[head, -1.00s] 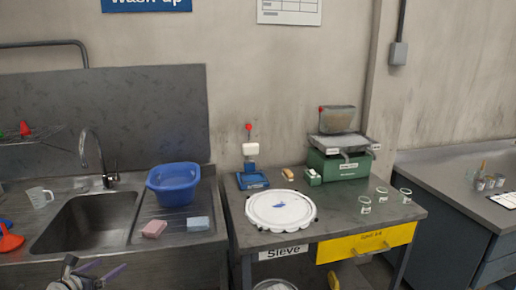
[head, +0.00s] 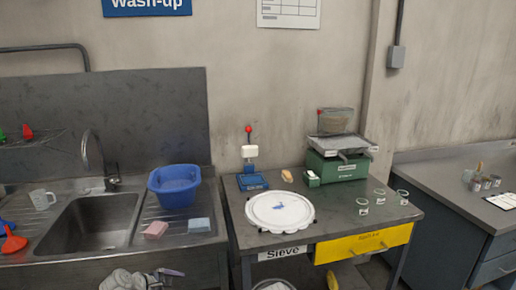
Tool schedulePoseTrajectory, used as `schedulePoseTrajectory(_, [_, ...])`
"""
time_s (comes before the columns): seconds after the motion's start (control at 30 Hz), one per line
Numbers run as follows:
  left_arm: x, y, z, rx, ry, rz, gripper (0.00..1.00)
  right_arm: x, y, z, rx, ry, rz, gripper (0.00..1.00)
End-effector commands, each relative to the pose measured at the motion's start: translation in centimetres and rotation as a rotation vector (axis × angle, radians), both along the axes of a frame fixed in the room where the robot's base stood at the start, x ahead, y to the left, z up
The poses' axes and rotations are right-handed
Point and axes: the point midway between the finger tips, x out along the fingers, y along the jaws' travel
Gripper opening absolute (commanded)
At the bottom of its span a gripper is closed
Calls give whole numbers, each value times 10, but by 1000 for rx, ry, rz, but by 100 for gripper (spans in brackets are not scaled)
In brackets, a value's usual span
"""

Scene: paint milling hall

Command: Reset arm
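My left gripper (head: 168,278) is low at the bottom edge of the head view, in front of the sink counter. Its grey wrist is partly cut off by the edge. Its two fingers point right and stand apart, with nothing seen between them. My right gripper is not in view.
The sink (head: 95,222) has a blue basin (head: 175,186), a pink sponge (head: 156,230) and a blue sponge (head: 199,225) to its right. The sieve table holds a white round sieve (head: 280,212), a green scale (head: 338,167) and small cups (head: 363,206). A yellow drawer (head: 362,244) is below.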

Motion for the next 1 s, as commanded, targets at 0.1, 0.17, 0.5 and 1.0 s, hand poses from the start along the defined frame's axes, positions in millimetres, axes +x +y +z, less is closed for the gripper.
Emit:
schedulePoseTrajectory(0.1, [-26,-65,-12,235,13,-374,100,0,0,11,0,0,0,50])
schedulePoseTrajectory(0.17, [-41,-89,-19,347,14,-565,100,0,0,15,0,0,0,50])
schedulePoseTrajectory(0.5, [-126,-166,-30,829,16,-1568,100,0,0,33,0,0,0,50])
schedulePoseTrajectory(1.0, [-152,-178,-25,969,32,-1953,100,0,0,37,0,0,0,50])
